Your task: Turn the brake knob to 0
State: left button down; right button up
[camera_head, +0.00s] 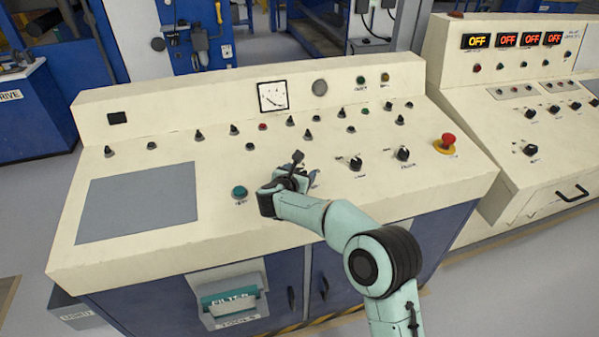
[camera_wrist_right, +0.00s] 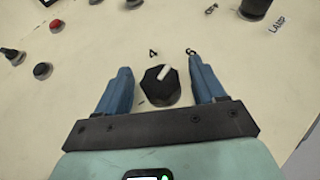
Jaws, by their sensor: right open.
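A black knob (camera_wrist_right: 158,86) with a white pointer sits between the fingers of my right gripper (camera_wrist_right: 160,68) in the right wrist view. The blue fingers are open, one on each side of the knob, with a visible gap to it. The pointer aims up and slightly right. A "4" shows above the knob; a partly covered mark is by the right fingertip. In the head view my right gripper (camera_head: 285,184) is over the cream console (camera_head: 250,220) and hides this knob. No readable label shows whether it is the brake knob. My left gripper is out of view.
Two black knobs (camera_head: 355,163) (camera_head: 403,154) stand right of my gripper, with a red emergency button (camera_head: 446,141) beyond. A teal button (camera_head: 239,192) is close on the left. Several small switches line the back. A flat grey panel (camera_head: 138,202) lies at the left.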

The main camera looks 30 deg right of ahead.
jog(key=c, duration=1)
